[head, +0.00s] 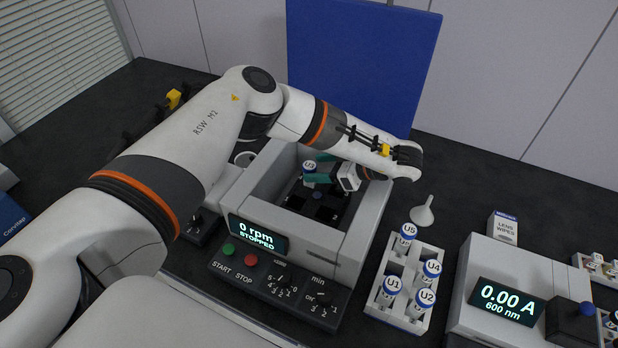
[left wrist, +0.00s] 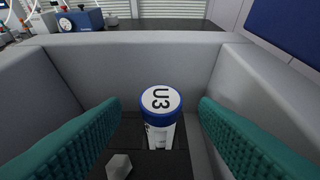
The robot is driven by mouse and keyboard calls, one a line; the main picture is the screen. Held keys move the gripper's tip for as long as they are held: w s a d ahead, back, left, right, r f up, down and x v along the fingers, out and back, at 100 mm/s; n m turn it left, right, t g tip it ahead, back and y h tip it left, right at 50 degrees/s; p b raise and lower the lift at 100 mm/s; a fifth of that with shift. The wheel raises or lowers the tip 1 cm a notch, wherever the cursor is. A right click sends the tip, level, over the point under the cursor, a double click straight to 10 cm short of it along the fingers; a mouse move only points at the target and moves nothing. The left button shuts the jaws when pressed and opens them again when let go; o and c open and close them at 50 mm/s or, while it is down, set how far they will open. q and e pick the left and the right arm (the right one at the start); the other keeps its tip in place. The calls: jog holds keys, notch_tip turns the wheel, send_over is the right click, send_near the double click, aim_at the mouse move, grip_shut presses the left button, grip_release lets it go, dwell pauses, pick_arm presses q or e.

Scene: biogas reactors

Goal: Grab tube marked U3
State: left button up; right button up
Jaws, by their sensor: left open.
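The tube marked U3 (head: 309,167) stands in the open chamber of the grey machine (head: 357,232) whose display reads "0 rpm STOPPED". In the left wrist view the U3 tube (left wrist: 160,103) has a white cap top with a blue rim and looks upright. My left gripper (head: 318,168) reaches into the chamber from the right. Its two teal fingers are open in the left wrist view (left wrist: 160,135), one on each side of the tube, with visible gaps. The lower part of the tube is mostly hidden. My right gripper is not in view.
The chamber walls rise close around my left gripper. A white rack (head: 376,309) holds tubes U5 (head: 407,236), U4 (head: 429,272), U1 (head: 388,291) and U2 (head: 421,303). A funnel (head: 424,214) and a photometer (head: 478,258) stand to the right. A blue panel (head: 360,70) rises behind.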

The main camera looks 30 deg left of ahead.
aim_at(304, 170)
pick_arm(q)
jog(key=shift+p+x, duration=0.5)
jog(key=shift+x, duration=2.3)
jog(key=shift+d+f, duration=0.1)
jog(key=shift+d, duration=0.15)
jog(key=shift+c, duration=0.7)
jog(key=c, duration=0.9)
